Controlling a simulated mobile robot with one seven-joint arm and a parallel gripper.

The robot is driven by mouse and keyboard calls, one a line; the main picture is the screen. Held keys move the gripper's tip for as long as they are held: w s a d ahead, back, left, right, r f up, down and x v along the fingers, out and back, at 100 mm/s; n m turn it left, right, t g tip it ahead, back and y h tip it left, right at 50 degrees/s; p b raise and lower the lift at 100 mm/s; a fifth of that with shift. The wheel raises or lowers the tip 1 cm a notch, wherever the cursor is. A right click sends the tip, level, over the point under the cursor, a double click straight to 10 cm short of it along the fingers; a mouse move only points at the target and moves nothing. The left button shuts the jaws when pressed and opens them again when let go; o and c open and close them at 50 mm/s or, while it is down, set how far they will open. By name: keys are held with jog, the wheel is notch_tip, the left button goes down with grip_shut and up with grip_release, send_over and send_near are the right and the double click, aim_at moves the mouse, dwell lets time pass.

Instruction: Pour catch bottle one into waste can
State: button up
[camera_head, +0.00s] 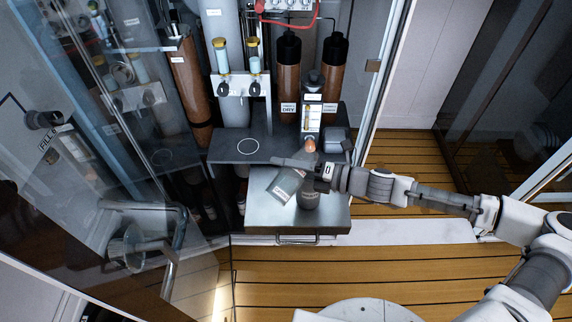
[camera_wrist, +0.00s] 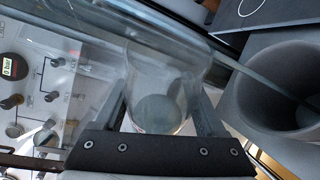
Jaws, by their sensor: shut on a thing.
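My gripper (camera_head: 296,166) is shut on a clear bottle (camera_head: 283,186) with a white label. The bottle is tilted, its labelled end low and left and its other end up and right. In the wrist view the clear bottle (camera_wrist: 160,75) lies between the two fingers; how much it holds is unclear. A dark grey can (camera_head: 309,198) with a label stands on the steel pull-out shelf, just right of the bottle and below my gripper. In the wrist view a wide grey open-topped vessel (camera_wrist: 245,100), likely the can, is right of the bottle.
The steel shelf (camera_head: 262,217) has a front handle. Behind it is a dark ledge (camera_head: 225,150) with a ring mark. Brown cylinders (camera_head: 288,80) and a labelled column (camera_head: 312,108) stand behind. A glass door (camera_head: 105,190) is at left; open wooden floor (camera_head: 400,275) is in front.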

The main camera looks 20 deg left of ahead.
jog(key=shift+f+m+y+p, duration=0.15)
jog(key=shift+m+y+p, duration=0.25)
jog(key=shift+m+p, duration=0.65)
dwell(0.9)
jog(key=shift+w+d+f+m+y+p, duration=0.1)
jog(key=shift+w+f+m+y+p, duration=0.25)
jog(key=shift+m+p, duration=0.4)
dwell(0.9)
jog(key=shift+r+m+p, duration=0.25)
jog(key=shift+m+p, duration=0.05)
jog(key=shift+p, duration=0.15)
jog(key=shift+s, duration=0.1)
jog(key=shift+r+n+p, duration=0.2)
jog(key=shift+n+p, duration=0.2)
jog(key=shift+p, duration=0.35)
jog(key=shift+s+f+n+p, duration=0.15)
jog(key=shift+n+p, duration=0.3)
jog(key=shift+n, duration=0.05)
jog(key=shift+f, duration=0.1)
